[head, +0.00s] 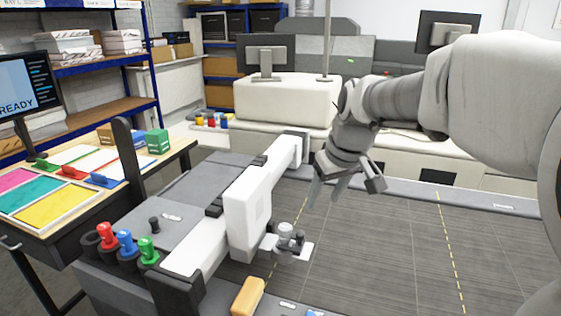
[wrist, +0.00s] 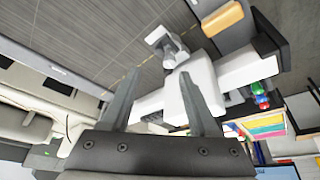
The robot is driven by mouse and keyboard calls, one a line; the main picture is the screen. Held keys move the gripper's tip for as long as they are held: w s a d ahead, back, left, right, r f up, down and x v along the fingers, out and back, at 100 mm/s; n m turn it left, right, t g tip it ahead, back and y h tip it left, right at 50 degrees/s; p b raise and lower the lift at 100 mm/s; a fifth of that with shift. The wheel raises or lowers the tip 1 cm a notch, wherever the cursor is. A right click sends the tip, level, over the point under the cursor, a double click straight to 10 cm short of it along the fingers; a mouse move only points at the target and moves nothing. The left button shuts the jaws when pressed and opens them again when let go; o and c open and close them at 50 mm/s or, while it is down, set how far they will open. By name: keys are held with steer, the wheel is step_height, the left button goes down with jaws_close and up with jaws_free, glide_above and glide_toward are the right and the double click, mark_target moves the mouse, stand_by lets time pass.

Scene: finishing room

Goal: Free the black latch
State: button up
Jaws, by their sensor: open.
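A white gantry carriage (head: 247,212) sits on a white beam across the dark cutting bed. A grey tool holder (head: 286,232) with small dark parts (head: 299,238) sticks out from its right side. These dark parts may be the black latch; they are too small to tell. My gripper (head: 343,187) is open and empty, pointing down above the bed, behind and to the right of the tool holder and apart from it. In the wrist view my open fingers (wrist: 159,76) show in front of the carriage, with the tool holder (wrist: 167,46) beyond them.
A yellow block (head: 247,296) lies at the bed's near edge. Red, blue and green-topped tools (head: 107,236) stand at the beam's near end. A table with coloured sheets (head: 75,190) is at left. The bed (head: 400,245) is clear at right.

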mark_target(301, 233)
steer(key=shift+n+y, duration=0.3)
steer(key=x, duration=0.6)
steer(key=w+x, duration=0.1)
steer(key=x, duration=0.6)
steer(key=w+x, duration=0.1)
steer(key=x, duration=0.5)
steer(key=shift+w+r, duration=0.1)
steer(key=shift+r, duration=0.05)
jaws_close()
stand_by(0.6)
